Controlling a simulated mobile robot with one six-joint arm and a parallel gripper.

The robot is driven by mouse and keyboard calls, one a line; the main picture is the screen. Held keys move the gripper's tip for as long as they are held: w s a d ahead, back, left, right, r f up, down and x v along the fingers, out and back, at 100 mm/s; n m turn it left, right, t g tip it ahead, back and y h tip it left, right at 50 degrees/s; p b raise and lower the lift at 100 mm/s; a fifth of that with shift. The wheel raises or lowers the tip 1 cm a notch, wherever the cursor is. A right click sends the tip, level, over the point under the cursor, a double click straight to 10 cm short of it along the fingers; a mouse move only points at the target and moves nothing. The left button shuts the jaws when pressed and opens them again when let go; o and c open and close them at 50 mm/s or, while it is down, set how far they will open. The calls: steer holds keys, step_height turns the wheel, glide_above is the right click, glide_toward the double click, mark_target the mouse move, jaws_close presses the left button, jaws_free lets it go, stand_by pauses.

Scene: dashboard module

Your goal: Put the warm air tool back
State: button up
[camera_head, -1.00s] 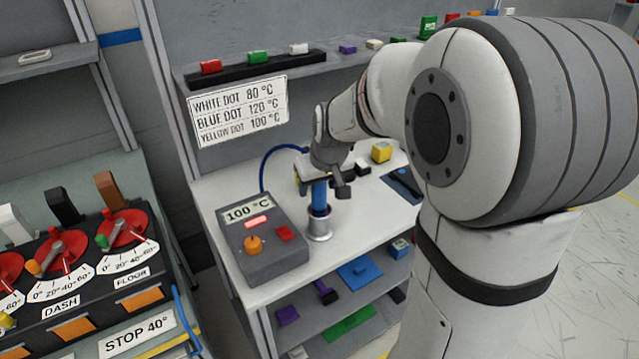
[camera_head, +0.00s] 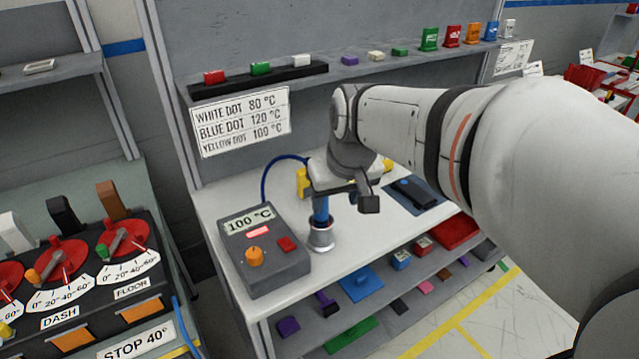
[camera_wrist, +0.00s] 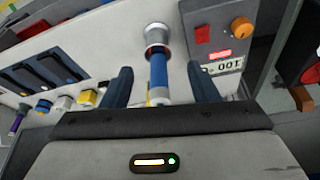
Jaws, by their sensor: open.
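The warm air tool (camera_head: 320,210) is a blue cylinder with a blue hose. It stands upright in a round metal holder (camera_head: 321,236) on the white bench. It also shows in the wrist view (camera_wrist: 159,72), its end seated in the holder (camera_wrist: 157,36). My gripper (camera_wrist: 161,80) is open, with one finger on each side of the tool and a visible gap to both. In the head view my gripper (camera_head: 332,192) is at the tool's upper part and hides its top. The grey control box (camera_head: 262,250) reads 100 °C.
A sign (camera_head: 240,122) lists dot temperatures above the bench. Dark blue trays (camera_head: 412,195) lie right of my gripper. Yellow and white blocks (camera_wrist: 87,98) sit near the tool in the wrist view. A lower shelf holds several coloured parts. The dial panel (camera_head: 70,275) is at left.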

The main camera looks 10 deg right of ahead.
steer(key=s+f+m+g, duration=0.1)
steer(key=s+f, duration=0.5)
steer(key=s, duration=0.5)
steer(key=shift+d, duration=0.15)
stand_by(1.3)
